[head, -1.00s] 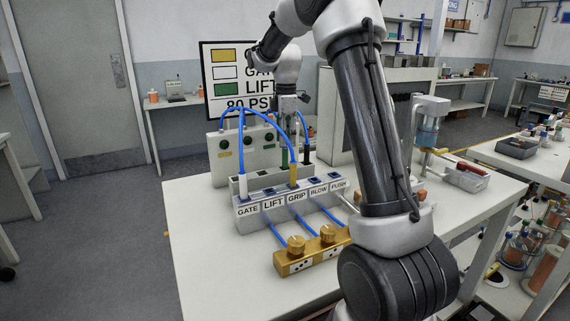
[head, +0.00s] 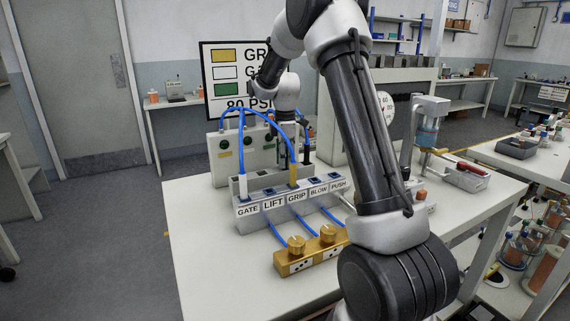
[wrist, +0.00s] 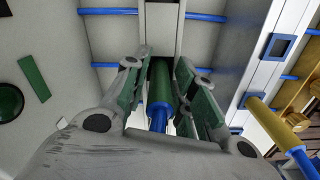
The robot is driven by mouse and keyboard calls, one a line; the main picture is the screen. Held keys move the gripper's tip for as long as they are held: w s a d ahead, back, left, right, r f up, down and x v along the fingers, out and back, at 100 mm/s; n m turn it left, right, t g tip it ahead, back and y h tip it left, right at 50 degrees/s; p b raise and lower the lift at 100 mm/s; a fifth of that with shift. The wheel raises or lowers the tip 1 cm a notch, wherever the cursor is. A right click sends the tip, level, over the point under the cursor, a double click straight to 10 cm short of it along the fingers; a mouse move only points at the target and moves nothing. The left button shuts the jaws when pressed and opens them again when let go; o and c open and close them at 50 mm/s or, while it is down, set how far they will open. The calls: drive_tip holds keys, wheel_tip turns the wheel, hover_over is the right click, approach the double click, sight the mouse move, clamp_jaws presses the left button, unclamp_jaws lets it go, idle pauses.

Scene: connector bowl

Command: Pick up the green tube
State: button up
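The green tube (wrist: 166,80) stands between the two fingers of my gripper (wrist: 163,72) in the wrist view, with a blue hose at its near end. The fingers lie close on either side of it, and it looks unclamped, though contact is hard to judge. In the head view my gripper (head: 288,150) points down behind the labelled block, in front of the grey control box. The tube is mostly hidden there.
The labelled block (head: 262,214) has a white tube (head: 242,187) at GATE and a yellow tube (head: 293,176) at GRIP, with blue hoses arching above. A brass valve block (head: 310,254) lies in front. A sign (head: 225,75) stands behind.

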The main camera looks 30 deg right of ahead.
clamp_jaws()
